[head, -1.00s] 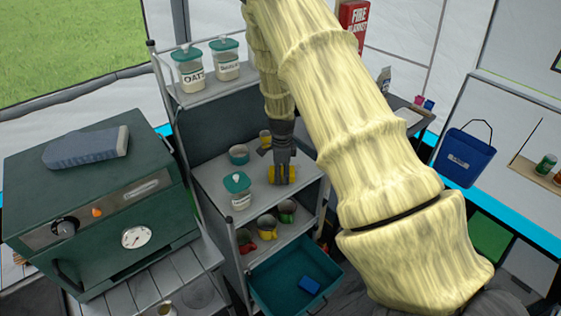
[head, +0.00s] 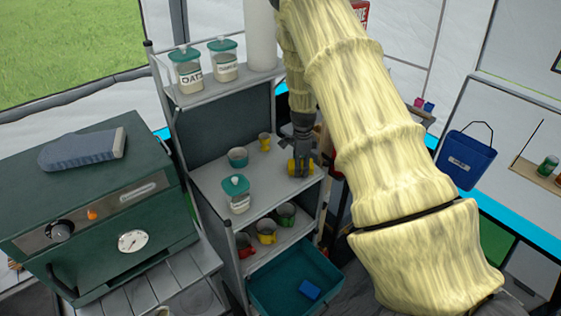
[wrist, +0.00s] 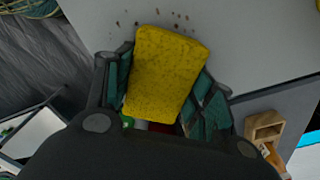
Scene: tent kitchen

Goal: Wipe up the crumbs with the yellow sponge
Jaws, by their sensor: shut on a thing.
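My gripper (head: 301,163) is shut on the yellow sponge (head: 300,168), near the right front edge of the middle shelf (head: 262,184) of the grey rack. In the wrist view the sponge (wrist: 165,72) sits tilted between the two green-padded fingers (wrist: 162,95). Several dark crumbs (wrist: 180,27) lie on the grey shelf surface just past the sponge's far end. I cannot tell whether the sponge touches the shelf. Crumbs under the sponge, if any, are hidden, and the crumbs are too small to make out in the head view.
On the same shelf stand a teal-lidded jar (head: 236,196), a teal cup (head: 237,157) and a yellow cup (head: 265,142). Mugs stand on the shelf below, above an open teal drawer (head: 270,288) holding a blue block (head: 309,290). The shelf between jar and gripper looks clear.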

